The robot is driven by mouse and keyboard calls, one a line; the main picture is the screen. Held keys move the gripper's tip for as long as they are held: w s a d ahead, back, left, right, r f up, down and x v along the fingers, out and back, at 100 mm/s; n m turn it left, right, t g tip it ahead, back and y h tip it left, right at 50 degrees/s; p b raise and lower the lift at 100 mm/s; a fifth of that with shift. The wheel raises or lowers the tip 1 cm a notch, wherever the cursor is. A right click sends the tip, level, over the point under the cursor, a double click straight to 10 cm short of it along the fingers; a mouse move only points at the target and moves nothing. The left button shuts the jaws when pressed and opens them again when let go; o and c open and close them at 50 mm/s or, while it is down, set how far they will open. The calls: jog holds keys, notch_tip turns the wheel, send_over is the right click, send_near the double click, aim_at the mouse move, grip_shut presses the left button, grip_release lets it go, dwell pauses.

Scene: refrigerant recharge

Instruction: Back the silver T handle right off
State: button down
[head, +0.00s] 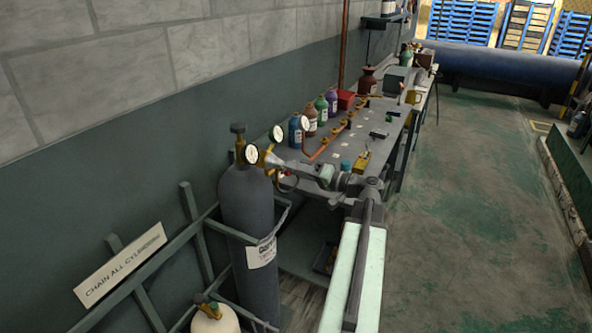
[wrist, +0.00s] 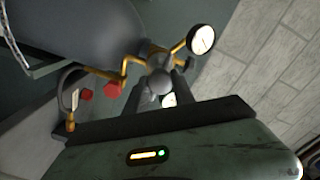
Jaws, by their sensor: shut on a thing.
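A tall dark grey cylinder (head: 250,215) stands upright in a rack at the wall, with a brass regulator and gauge (head: 252,153) at its top. The regulator also shows in the wrist view, with brass pipes, a white gauge (wrist: 201,39) and red knobs (wrist: 113,90). My gripper (head: 283,165) reaches to the regulator from the right. In the wrist view, my gripper (wrist: 166,90) is shut around the rounded silver T handle (wrist: 160,80) at the regulator's middle. The fingers partly hide the handle, and its crossbar is not clear.
A workbench (head: 352,150) with coloured bottles (head: 321,108) and a copper pipe runs along the wall behind my arm. A smaller pale cylinder (head: 214,318) is in the rack (head: 150,268) in front. The green floor (head: 470,200) to the right is clear.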

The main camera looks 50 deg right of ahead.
jog(key=shift+a+f, duration=0.1)
jog(key=c, duration=1.1)
grip_release()
jog(key=shift+o, duration=0.2)
jog(key=v, duration=0.8)
jog(key=shift+w, duration=0.1)
